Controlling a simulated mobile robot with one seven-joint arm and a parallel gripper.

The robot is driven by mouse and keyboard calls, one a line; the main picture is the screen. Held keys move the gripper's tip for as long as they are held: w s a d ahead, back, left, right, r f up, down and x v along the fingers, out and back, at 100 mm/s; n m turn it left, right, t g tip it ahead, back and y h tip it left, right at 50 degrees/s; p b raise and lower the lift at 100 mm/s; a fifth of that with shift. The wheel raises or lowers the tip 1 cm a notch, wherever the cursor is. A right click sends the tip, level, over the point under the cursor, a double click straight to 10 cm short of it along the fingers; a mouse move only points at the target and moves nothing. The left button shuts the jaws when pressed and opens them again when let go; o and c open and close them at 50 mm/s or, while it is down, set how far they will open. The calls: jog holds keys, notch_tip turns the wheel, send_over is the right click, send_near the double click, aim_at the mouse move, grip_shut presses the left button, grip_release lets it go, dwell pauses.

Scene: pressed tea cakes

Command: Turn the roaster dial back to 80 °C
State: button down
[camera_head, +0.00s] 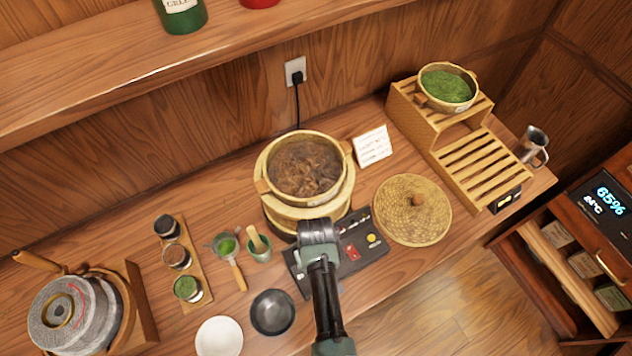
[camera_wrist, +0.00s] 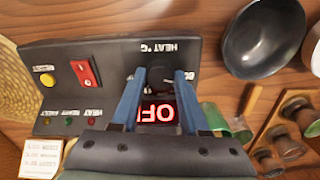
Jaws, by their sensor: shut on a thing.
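The black control panel (camera_head: 375,248) lies in front of the round wooden vessel of brown leaves (camera_head: 305,165). In the wrist view the panel (camera_wrist: 110,62) appears upside down, with a "HEAT °C" label. My gripper (camera_head: 318,228) is over the panel's left part. In the wrist view my gripper (camera_wrist: 160,78) is shut on the dark roaster dial (camera_wrist: 160,86), mostly hidden between the blue fingers. The dial's pointer and setting cannot be read. A red display (camera_wrist: 156,113) partly shows letters like "OF"; the fingers cover the rest.
The panel also has a red switch (camera_wrist: 84,72), a yellow button (camera_wrist: 54,81) and small lamps. A dark bowl (camera_head: 272,312) stands close to the left of my arm. A woven lid (camera_head: 412,209) lies to the panel's right, and a written card (camera_head: 373,147) stands behind.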

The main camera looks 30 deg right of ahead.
jog(key=shift+n, duration=0.6)
jog(key=c, duration=0.7)
grip_release()
notch_tip(320, 180, up, 13)
jog(key=shift+b, duration=0.65)
